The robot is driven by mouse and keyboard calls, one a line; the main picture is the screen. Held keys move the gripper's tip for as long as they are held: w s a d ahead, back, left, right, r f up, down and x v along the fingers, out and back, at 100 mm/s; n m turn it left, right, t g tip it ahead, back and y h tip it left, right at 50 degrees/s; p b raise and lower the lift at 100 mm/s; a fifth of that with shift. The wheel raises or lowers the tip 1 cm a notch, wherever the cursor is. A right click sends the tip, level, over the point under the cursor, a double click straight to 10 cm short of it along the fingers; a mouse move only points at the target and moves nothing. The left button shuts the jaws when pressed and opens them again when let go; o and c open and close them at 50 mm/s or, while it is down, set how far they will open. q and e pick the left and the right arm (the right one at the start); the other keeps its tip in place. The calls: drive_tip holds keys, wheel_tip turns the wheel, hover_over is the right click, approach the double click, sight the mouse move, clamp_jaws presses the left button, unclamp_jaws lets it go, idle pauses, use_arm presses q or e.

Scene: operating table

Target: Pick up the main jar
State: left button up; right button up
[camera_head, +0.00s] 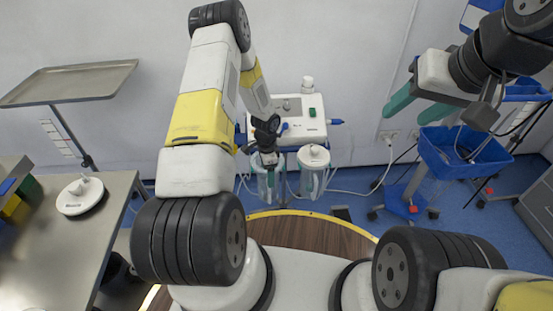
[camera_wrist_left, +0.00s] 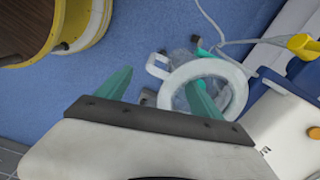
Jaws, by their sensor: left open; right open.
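A clear jar (camera_head: 263,188) with no lid seen hangs at the front left of the white suction unit, partly hidden by my left arm. In the left wrist view a white ring with a small handle (camera_wrist_left: 238,88) surrounds clear material. My left gripper (camera_wrist_left: 160,78) is open, its teal fingers spread; one finger overlaps the ring in the picture and the other is outside it. I cannot tell whether they touch. A second clear jar with a white lid (camera_head: 314,157) hangs to the right. My right gripper (camera_head: 413,107) is open and empty, away from the jars.
The white suction unit (camera_head: 312,107) stands against the wall. A steel table (camera_head: 50,245) at left bears a white lid-like disc (camera_head: 80,196). A metal tray (camera_head: 70,82) stands at back left, and a blue cart (camera_head: 455,150) at right. Tubes trail beside the jars.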

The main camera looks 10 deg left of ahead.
use_arm(q)
wheel_tip(320, 180, down, 8)
drive_tip(key=shift+r, duration=0.2)
drive_tip(key=shift+c, duration=0.5)
clamp_jaws()
